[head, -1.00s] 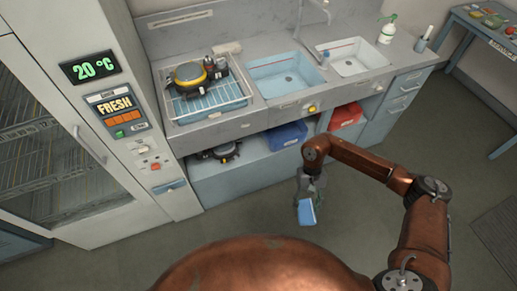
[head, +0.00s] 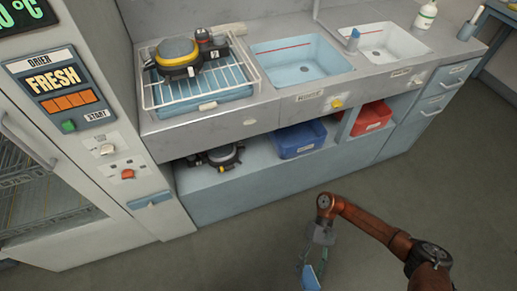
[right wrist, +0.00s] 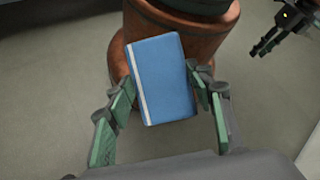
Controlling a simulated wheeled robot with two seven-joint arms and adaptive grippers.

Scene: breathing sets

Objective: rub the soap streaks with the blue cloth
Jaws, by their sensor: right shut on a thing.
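My right gripper (head: 313,262) hangs low over the floor in front of the counter, in the lower part of the head view. It is shut on the blue cloth (head: 312,277), which looks like a folded block. In the right wrist view the cloth (right wrist: 163,78) has a pale stripe along one side and sits between the green finger pads. A dark gripper-like part, perhaps my left gripper (right wrist: 266,44), shows at the upper right there; its jaw state is unclear.
The counter holds a blue basin (head: 300,62), a white basin (head: 382,45) and a wire rack (head: 205,88) with breathing gear. A blue bin (head: 300,141) and a red bin (head: 370,118) stand on the shelf below. The drier (head: 75,110) is at left. Floor before the counter is clear.

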